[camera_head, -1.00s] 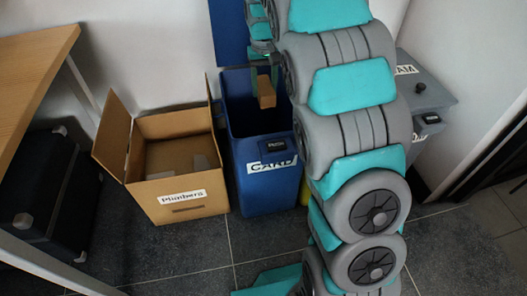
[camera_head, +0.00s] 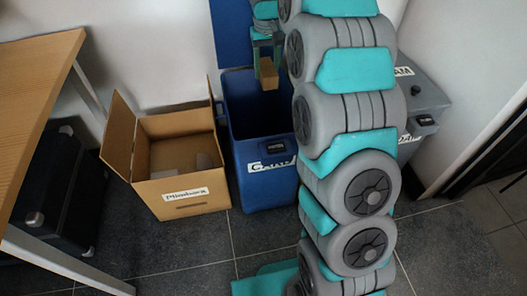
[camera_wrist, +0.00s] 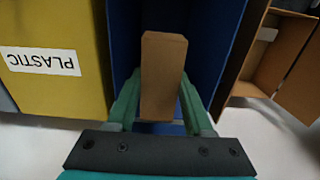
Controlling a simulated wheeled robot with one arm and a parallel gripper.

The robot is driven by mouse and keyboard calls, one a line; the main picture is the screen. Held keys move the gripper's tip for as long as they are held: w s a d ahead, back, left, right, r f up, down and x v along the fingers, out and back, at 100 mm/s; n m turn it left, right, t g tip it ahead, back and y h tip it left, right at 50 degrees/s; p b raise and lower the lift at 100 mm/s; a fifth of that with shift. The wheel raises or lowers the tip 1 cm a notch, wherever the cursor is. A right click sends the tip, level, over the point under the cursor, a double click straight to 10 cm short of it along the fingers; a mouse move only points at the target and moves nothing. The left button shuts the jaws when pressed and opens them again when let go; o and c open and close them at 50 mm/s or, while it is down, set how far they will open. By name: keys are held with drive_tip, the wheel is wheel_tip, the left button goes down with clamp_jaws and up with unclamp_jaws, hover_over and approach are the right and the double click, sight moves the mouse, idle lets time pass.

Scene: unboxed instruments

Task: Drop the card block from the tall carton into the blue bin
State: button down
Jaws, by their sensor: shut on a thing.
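The card block (camera_head: 269,74) is a small brown block held upright by my gripper (camera_head: 265,58). In the wrist view the block (camera_wrist: 163,75) sits between the two green fingers of my gripper (camera_wrist: 160,100), which are shut on it. The blue bin (camera_head: 268,188) stands open on the floor with a white label on its front. The block hangs over the bin's opening, near its back. In the wrist view the bin's blue inner walls (camera_wrist: 213,45) show around and beneath the block. The tall carton (camera_head: 180,165) cannot be told for sure; an open brown carton stands left of the bin.
A grey bin (camera_head: 420,95) stands to the right, partly behind my arm. A yellow bin labelled PLASTIC (camera_wrist: 60,75) is beside the blue bin in the wrist view. A wooden table (camera_head: 35,75) and a black case (camera_head: 50,195) are at left.

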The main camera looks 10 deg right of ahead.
drive_tip(key=shift+f+b, duration=0.5)
drive_tip(key=shift+f, duration=1.05)
drive_tip(key=shift+c, duration=1.1)
unclamp_jaws()
drive_tip(key=shift+r, duration=0.1)
wheel_tip(320, 180, up, 8)
drive_tip(key=shift+f+p, duration=0.1)
drive_tip(key=shift+p, duration=0.2)
